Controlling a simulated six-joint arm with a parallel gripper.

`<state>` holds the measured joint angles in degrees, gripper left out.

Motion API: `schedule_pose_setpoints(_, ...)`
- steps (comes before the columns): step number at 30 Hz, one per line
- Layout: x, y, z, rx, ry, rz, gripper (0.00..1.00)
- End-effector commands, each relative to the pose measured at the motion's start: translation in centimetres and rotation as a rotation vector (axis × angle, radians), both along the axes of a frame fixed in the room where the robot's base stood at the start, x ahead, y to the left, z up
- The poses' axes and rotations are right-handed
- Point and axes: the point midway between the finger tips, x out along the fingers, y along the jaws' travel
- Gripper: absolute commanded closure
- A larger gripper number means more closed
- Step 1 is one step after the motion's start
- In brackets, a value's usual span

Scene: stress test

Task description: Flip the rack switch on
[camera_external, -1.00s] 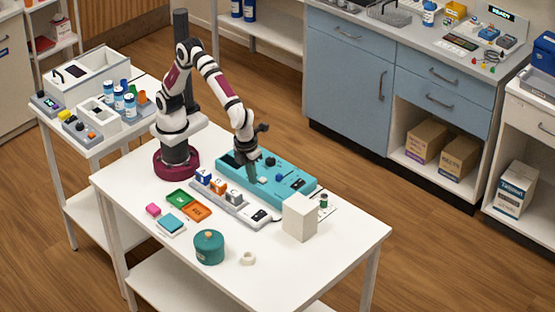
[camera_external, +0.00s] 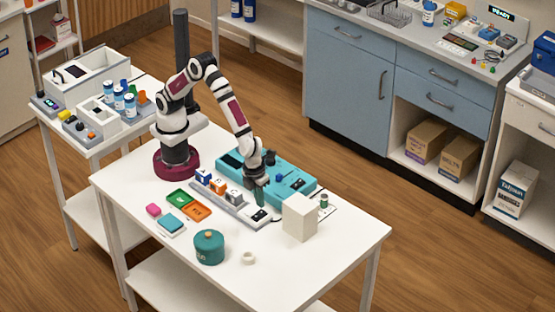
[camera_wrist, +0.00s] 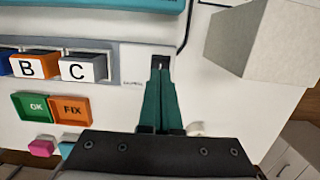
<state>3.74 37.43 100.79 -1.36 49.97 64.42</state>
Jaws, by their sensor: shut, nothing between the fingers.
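The grey rack (camera_external: 228,202) lies on the white table, with blocks marked B (camera_wrist: 30,67) and C (camera_wrist: 84,68) in its slots. Its black switch (camera_wrist: 160,63) sits at the rack's right end, and it also shows in the external view (camera_external: 260,215). My gripper (camera_wrist: 158,80) is shut and empty, its green fingertips right at the near edge of the switch in the wrist view. Whether the tips touch the switch cannot be told. The lower part of the switch is hidden behind the fingers.
A teal panel (camera_external: 232,160) with knobs lies just behind the rack. A white box (camera_external: 299,217) stands close to the right. Green (camera_wrist: 35,107) and orange (camera_wrist: 70,109) trays, a teal round pot (camera_external: 209,248) and a white ring (camera_external: 248,258) lie nearer. The front right tabletop is clear.

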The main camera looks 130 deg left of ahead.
Motion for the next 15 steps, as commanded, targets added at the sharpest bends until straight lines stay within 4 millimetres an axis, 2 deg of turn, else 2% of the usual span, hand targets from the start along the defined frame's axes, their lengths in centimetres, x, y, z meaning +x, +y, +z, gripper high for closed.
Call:
schedule_pose_setpoints(3, 0.0, 0.2, -1.6, 0.0, 0.002, 0.0, 1.0)
schedule_pose_setpoints(6, 0.0, 0.3, -2.3, 0.0, 0.001, -0.001, 1.0)
schedule_pose_setpoints(15, 0.0, 0.4, -2.5, 0.0, 0.0, -0.001, 1.0)
